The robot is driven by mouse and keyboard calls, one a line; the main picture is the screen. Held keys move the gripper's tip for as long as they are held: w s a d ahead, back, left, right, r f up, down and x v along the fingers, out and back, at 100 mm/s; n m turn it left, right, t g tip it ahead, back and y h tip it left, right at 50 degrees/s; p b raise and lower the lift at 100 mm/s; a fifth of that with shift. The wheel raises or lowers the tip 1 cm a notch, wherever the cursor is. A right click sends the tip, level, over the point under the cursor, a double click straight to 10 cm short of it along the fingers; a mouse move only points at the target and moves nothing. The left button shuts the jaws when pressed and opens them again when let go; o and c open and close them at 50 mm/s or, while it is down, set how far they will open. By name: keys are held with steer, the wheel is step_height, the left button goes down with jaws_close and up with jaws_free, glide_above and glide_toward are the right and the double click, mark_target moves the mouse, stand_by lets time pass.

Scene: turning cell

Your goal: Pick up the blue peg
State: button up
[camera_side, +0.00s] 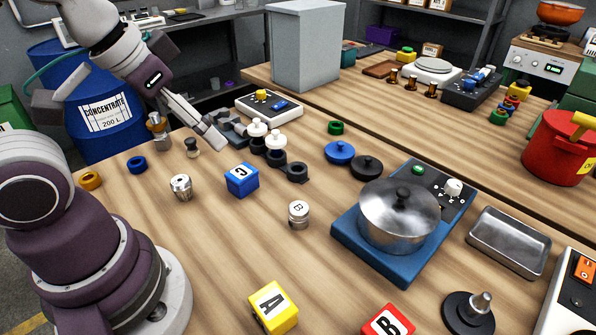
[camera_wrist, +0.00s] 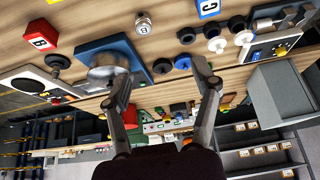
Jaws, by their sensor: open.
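No thing that I can clearly identify as a blue peg shows. Blue items on the wooden table (camera_side: 215,270) are a lettered blue block (camera_side: 242,180), a blue ring (camera_side: 137,165) and a blue knobbed disc (camera_side: 340,152). The block (camera_wrist: 208,8) and the disc (camera_wrist: 183,62) also show in the wrist view. My gripper (camera_wrist: 164,72) has its two fingers spread wide, with nothing held between them. In the side view a long grey finger of it reaches down beside the small black and white pieces; its exact height above the table is unclear.
Metal pieces (camera_side: 181,187) and (camera_side: 298,214), a lidded pot (camera_side: 398,208) on a blue hotplate, a steel tray (camera_side: 509,241), and yellow (camera_side: 273,306) and red (camera_side: 388,322) blocks stand around. A grey box (camera_side: 306,45) is behind. The front-left tabletop is clear.

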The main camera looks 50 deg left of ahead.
steer(key=shift+w, duration=0.1)
steer(key=n+g+y, duration=0.2)
steer(key=n, duration=0.4)
glide_toward(274, 134)
step_height(274, 134, down, 2)
steer(key=x, duration=1)
steer(key=shift+w+a+f, duration=0.1)
steer(key=shift+w+a, duration=0.1)
steer(key=shift+w, duration=0.15)
steer(key=c, duration=1)
